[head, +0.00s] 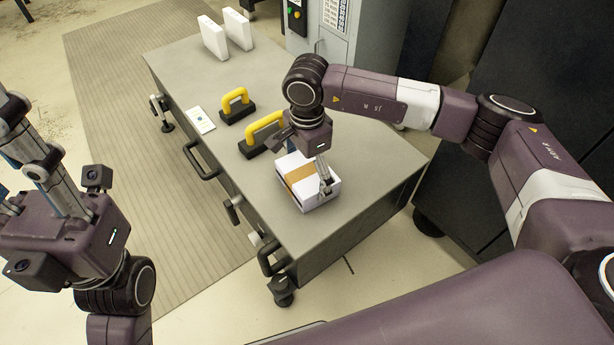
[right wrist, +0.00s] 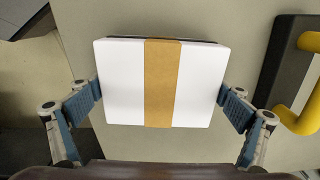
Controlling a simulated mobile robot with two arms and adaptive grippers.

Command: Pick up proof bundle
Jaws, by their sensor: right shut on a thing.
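The proof bundle (head: 307,184) is a white stack of paper with a brown band around its middle. It is at the near right part of the grey workbench top. In the right wrist view the bundle (right wrist: 118,82) fills the middle of the picture. My right gripper (head: 322,180) is over the bundle, and its blue-padded fingers (right wrist: 163,106) are shut on the two opposite sides. I cannot tell whether the bundle touches the bench. My left gripper (head: 38,160) is away from the bench at the left, and its fingertips are not clearly shown.
The grey workbench (head: 185,72) also bears two yellow-handled black blocks (head: 236,105) (head: 264,134), a white card (head: 200,120) and two upright white blocks (head: 212,38) at the far end. One yellow handle (right wrist: 305,85) is close to my right gripper. A grey cabinet stands behind.

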